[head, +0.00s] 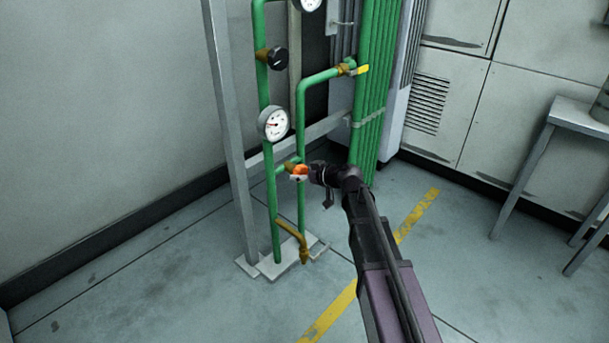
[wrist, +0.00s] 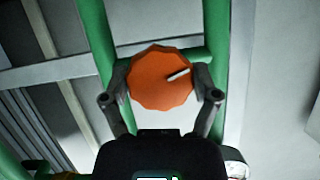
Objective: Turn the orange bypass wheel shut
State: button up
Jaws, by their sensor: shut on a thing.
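The orange bypass wheel (wrist: 158,82) is a faceted knob with a white pointer line directed to the upper right in the wrist view. It sits on the short green pipe between two upright green pipes. My gripper (wrist: 165,92) has one finger on each side of the wheel and is shut on it. In the head view the wheel (head: 299,171) shows small, at the end of my gripper (head: 304,174). My gripper hides part of the wheel there.
A white gauge (head: 273,123) and a black knob (head: 278,57) are on the left pipe above the wheel. A yellow-handled valve (head: 361,70) is at the upper right. A brass fitting (head: 293,240) is below. A grey table (head: 580,115) stands far right.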

jog(key=m+g+y, duration=0.1)
jog(key=m, duration=0.1)
jog(key=shift+a+m+g+b, duration=0.1)
jog(key=shift+m+g+b, duration=0.2)
jog(key=shift+m+b, duration=0.1)
jog(key=shift+m+g+y+b, duration=0.35)
jog(key=shift+m+y, duration=0.35)
jog(key=shift+m, duration=0.2)
jog(key=o, duration=1)
